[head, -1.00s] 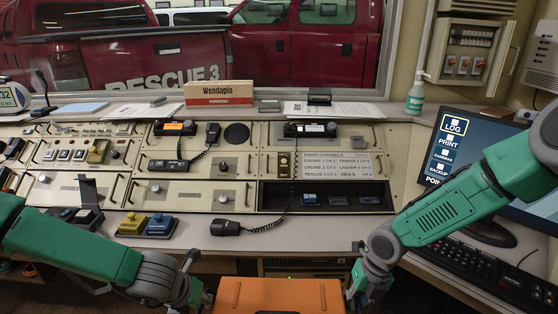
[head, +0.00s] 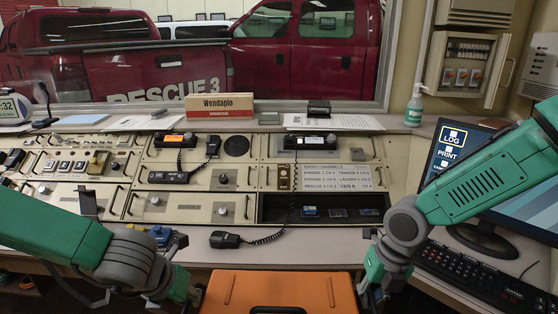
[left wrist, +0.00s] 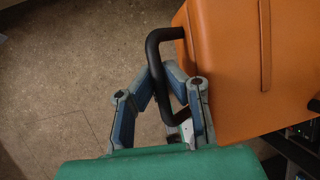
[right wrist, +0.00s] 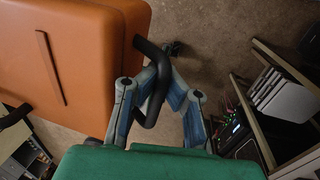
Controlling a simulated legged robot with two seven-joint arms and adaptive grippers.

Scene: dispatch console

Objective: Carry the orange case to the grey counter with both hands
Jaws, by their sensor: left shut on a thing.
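The orange case (head: 280,288) is at the bottom middle of the head view, level, in front of the counter; its lower part is out of frame. A black handle stands out from each side. My left gripper (left wrist: 165,95) is shut on the left handle (left wrist: 155,55), beside the case wall. My right gripper (right wrist: 160,90) has its fingers on both sides of the right handle (right wrist: 163,68) and appears closed on it. The grey counter (head: 300,254) runs beyond the case, with its front edge just past the case top.
A black handset (head: 225,240) with a coiled cord lies on the counter. A keyboard (head: 480,275) and monitor (head: 490,180) stand at the right. The counter strip right of the handset is clear.

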